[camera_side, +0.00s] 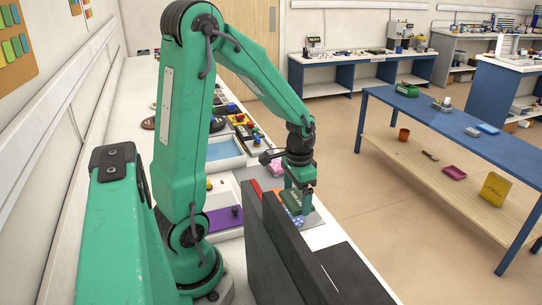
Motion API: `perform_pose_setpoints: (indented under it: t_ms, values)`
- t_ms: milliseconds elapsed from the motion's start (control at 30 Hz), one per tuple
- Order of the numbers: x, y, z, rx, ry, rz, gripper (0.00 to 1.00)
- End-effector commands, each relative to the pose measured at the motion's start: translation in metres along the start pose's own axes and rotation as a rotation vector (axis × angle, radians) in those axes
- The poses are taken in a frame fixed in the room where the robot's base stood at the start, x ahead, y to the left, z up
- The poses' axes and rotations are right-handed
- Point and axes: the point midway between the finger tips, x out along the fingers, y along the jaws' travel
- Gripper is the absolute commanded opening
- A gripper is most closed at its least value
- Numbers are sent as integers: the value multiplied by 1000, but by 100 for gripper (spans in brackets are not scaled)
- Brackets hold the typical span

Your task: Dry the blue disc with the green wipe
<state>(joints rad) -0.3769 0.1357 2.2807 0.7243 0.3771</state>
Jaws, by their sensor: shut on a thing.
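My gripper (297,188) is low over the bench, right of the picture's middle, behind the dark upright panels. It is shut on a dark green piece that looks like the green wipe (291,201), though it is small and partly covered by the fingers. A blue dotted piece (296,220) lies just below it. I cannot make out the blue disc; it may be hidden by the gripper or the dark panels. I cannot tell whether the wipe touches anything beneath it.
Tall dark panels (283,245) stand close in front of my gripper. A pink piece (278,170), a purple mat (223,219) and a blue-lined tray (224,150) are on the bench. A blue table (445,122) stands right, across open floor.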

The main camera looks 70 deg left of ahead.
Motion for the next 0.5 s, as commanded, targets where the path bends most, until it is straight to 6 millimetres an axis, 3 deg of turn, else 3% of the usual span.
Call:
perform_pose_setpoints:
  t_ms: [500]
  values:
    - [16,0,0,0,-2,1,70]
